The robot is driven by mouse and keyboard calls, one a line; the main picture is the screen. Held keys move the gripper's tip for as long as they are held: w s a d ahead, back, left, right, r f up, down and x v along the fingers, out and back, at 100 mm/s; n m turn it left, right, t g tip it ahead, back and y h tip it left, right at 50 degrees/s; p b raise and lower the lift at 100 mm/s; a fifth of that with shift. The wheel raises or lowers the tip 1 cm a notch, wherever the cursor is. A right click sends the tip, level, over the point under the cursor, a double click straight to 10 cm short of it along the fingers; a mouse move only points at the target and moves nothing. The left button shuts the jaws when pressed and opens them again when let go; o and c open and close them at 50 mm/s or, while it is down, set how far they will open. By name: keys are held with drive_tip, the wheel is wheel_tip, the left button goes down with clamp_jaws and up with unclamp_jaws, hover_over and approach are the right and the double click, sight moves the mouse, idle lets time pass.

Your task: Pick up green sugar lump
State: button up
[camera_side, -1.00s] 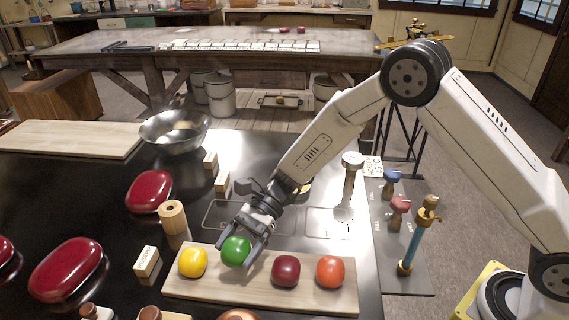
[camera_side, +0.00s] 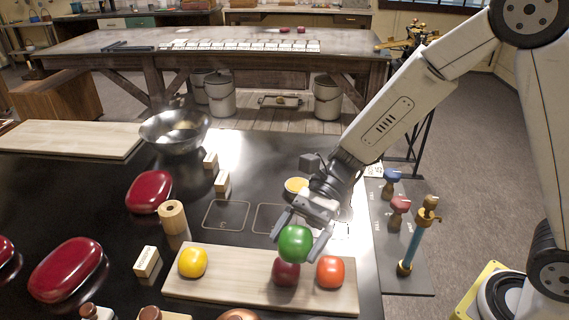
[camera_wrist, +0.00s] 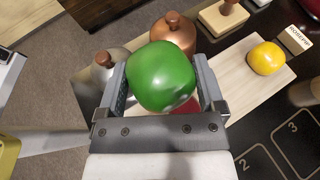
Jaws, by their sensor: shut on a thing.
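The green sugar lump (camera_side: 296,244) is a glossy rounded lump held between the fingers of my gripper (camera_side: 300,238). It is lifted above the wooden board (camera_side: 230,284) and partly covers the dark red lump (camera_side: 285,273) in the side view. In the wrist view the green lump (camera_wrist: 161,77) fills the space between the two fingers of my gripper (camera_wrist: 162,85). The yellow lump (camera_side: 193,262) sits at the board's left and the orange-red lump (camera_side: 330,271) at its right. In the wrist view the dark red lump is mostly hidden behind the green one.
Red lidded boxes (camera_side: 67,270) stand on the left of the black table. A metal bowl (camera_side: 174,131) and wooden board (camera_side: 72,138) are farther back. A wooden cylinder (camera_side: 173,217) stands behind the yellow lump. Valves (camera_side: 399,206) and a blue pipe (camera_side: 415,243) stand at the right.

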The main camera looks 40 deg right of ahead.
drive_tip(key=shift+s+d+r, duration=0.3)
drive_tip(key=shift+s, duration=0.25)
idle(0.4)
